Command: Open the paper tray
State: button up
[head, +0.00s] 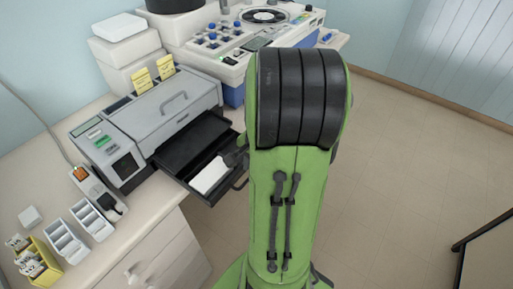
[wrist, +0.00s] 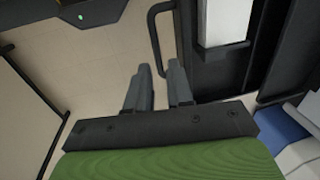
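The black paper tray (head: 185,150) sticks out of the front of the grey machine (head: 160,105), with a white block that looks like paper (head: 210,175) in it. In the wrist view the tray (wrist: 205,75) is at the upper right. Its dark bar handle (wrist: 156,40) shows just beyond my fingertips. My gripper (wrist: 160,70) has its two grey fingers apart, with a gap between them. The handle's near end is around this gap; I cannot tell whether a finger touches it. In the head view my arm hides most of my gripper.
Slide racks (head: 65,240) and a yellow holder (head: 38,265) stand at the counter's left. A staining station with blue-capped bottles (head: 212,38) is behind the machine. Drawers (head: 150,260) lie under the counter.

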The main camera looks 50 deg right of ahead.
notch_tip(320, 180, up, 13)
jog(key=s+p, duration=0.2)
jog(key=p, duration=0.1)
jog(key=shift+s, duration=0.2)
jog(key=shift+f, duration=0.1)
jog(key=s+a+r+n+t, duration=0.1)
jog(key=a+r+n, duration=0.1)
jog(key=a+n, duration=0.6)
jog(key=s+a+r+n+t, duration=0.1)
jog(key=a+r+n+t, duration=0.1)
jog(key=a+n, duration=0.7)
jog(key=a, duration=0.4)
jog(key=shift+s+r+t, duration=0.3)
jog(key=shift+s, duration=0.1)
